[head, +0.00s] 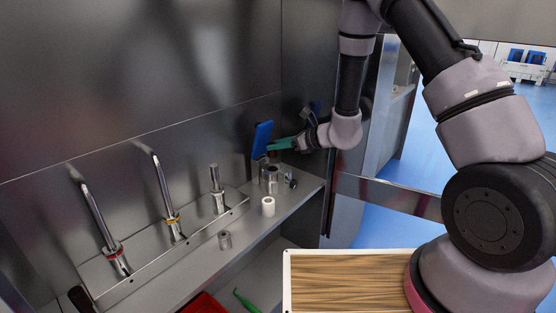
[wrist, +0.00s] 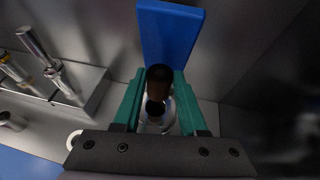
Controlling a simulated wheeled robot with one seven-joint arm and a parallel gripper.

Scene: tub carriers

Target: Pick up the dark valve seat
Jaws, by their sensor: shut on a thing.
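The dark valve seat (wrist: 160,77) is a small dark brown cylinder between the two green fingers in the wrist view. My gripper (wrist: 159,84) is shut on it, one finger on each side. In the head view my gripper (head: 279,144) is above the far end of the steel shelf, beside an upright blue plate. I cannot make out the seat clearly there. A metal fitting (head: 271,179) stands on the shelf below the gripper. It shows partly hidden between the fingers in the wrist view.
The blue plate (head: 261,138) rises just past the fingertips. Bent metal taps (head: 166,195) line the left. The steel wall (head: 120,85) is close behind. A wooden board (head: 345,280) is at the front.

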